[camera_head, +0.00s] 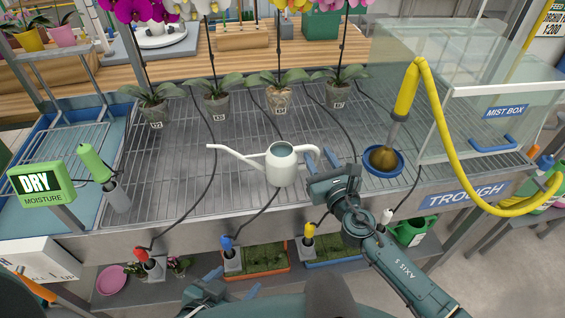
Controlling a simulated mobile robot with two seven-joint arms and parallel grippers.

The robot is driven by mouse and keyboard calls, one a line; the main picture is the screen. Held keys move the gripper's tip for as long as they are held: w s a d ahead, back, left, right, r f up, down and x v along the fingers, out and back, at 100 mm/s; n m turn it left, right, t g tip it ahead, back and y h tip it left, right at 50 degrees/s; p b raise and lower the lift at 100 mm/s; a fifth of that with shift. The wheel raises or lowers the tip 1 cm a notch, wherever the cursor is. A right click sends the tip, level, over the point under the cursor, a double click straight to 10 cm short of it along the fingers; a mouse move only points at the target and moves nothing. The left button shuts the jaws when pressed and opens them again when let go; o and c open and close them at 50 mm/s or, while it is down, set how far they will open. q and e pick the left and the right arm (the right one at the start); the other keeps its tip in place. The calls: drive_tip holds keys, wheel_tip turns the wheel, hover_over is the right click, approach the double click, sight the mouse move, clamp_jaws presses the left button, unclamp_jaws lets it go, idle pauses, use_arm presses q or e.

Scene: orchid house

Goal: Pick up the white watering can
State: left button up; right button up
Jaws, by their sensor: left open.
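The white watering can (281,170) stands upright on the trough's wire grating, its long spout pointing left and its handle on the right. My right gripper (321,157) is just right of the can, by the handle side. Its blue fingers are apart, and I cannot tell whether the handle lies between them. My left gripper (232,282) is low at the front, below the trough's edge and far from the can. Its blue fingertips are spread and empty.
Potted orchids (279,97) line the grating's back. A blue bowl (383,162) and yellow hose (432,110) are on the right, by the glass mist box (485,110). A green moisture meter (41,183) is at left. Black tubes cross the grating.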

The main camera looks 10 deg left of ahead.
drive_tip(key=shift+x, duration=1.05)
drive_tip(key=c, duration=0.8)
